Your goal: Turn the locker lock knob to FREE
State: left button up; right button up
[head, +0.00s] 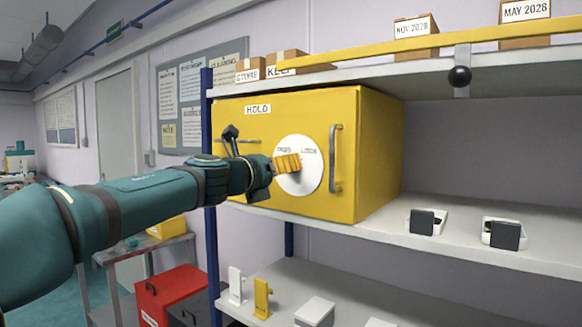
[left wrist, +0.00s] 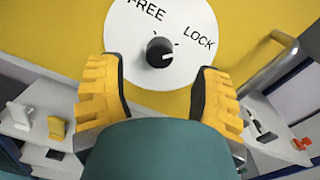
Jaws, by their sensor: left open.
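The yellow locker (head: 365,150) stands on the shelf, labelled HOLD, with a round white dial (head: 311,178) on its front. In the left wrist view the dial (left wrist: 190,20) reads FREE at upper left and LOCK at right. The black knob (left wrist: 159,51) sits at its middle, with a small pale mark on its right side, toward the LOCK side. My left gripper (head: 288,163) is in front of the dial and hides the knob in the head view. In the wrist view its yellow fingers (left wrist: 158,68) are spread apart, one on each side of the knob, not touching it.
A vertical bar handle (head: 336,158) is right of the dial. Small devices (head: 426,222) stand on the shelf at right. A red box (head: 170,292) is below left.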

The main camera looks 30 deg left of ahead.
pick_arm(q)
jog(key=shift+w+d, duration=0.1)
jog(key=shift+w, duration=2.3)
grip_shut()
